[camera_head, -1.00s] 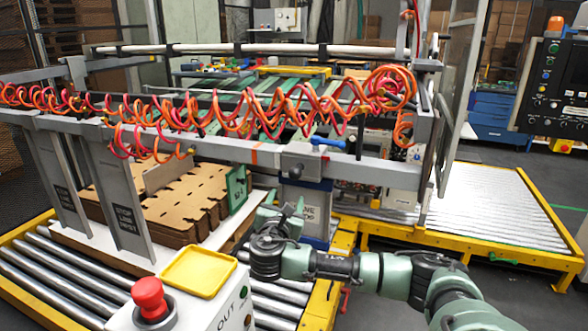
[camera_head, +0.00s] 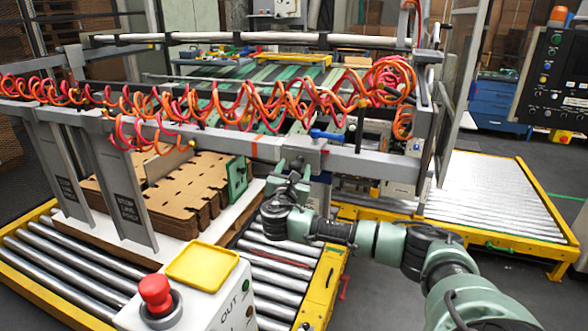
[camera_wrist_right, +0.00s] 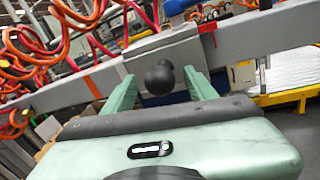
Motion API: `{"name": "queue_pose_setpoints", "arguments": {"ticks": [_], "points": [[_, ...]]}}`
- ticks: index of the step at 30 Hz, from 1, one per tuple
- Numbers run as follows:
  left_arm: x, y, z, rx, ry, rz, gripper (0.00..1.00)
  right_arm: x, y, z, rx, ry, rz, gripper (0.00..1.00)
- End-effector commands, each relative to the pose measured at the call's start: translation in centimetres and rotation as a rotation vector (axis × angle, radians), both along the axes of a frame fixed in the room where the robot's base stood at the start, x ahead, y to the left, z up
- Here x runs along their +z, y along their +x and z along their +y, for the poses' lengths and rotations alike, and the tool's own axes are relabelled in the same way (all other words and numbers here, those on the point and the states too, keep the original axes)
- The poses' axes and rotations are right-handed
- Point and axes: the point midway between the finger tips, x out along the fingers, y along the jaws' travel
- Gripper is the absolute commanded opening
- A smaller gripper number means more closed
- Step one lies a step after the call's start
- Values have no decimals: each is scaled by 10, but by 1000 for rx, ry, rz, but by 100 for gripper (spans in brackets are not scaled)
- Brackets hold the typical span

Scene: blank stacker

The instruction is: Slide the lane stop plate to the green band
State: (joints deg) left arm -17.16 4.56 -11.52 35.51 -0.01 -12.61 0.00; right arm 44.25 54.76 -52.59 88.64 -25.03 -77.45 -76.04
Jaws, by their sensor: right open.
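A grey sliding block (camera_head: 302,154) sits on the front rail, with a blue lever (camera_head: 326,135) on top. I take it as the head of the lane stop plate; the plate below it is mostly hidden by my right arm. In the right wrist view, the block's black ball knob (camera_wrist_right: 160,77) faces me. My right gripper (camera_head: 291,178) is open, its green fingers (camera_wrist_right: 161,82) on either side of the knob; I cannot tell whether they touch it. An orange-red band (camera_head: 253,150) marks the rail left of the block. I cannot make out a green band on the rail. My left gripper is not in view.
Two labelled grey plates (camera_head: 130,200) hang from the rail at left. A small green panel (camera_head: 237,178) stands beside stacked brown cardboard blanks (camera_head: 185,190). Coiled orange hoses (camera_head: 240,105) hang above the rail. A box with a red button (camera_head: 155,291) stands at front.

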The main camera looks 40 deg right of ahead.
Motion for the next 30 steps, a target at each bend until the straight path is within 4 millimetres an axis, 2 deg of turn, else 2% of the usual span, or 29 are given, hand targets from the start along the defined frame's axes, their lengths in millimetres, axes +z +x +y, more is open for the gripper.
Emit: {"name": "queue_pose_setpoints", "arguments": {"ticks": [2,8,30], "points": [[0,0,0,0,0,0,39,0,0,0,0,0,0,57],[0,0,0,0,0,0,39,0,0,0,0,1,-1,1],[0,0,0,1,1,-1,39,0,0,0,0,0,0,0]]}}
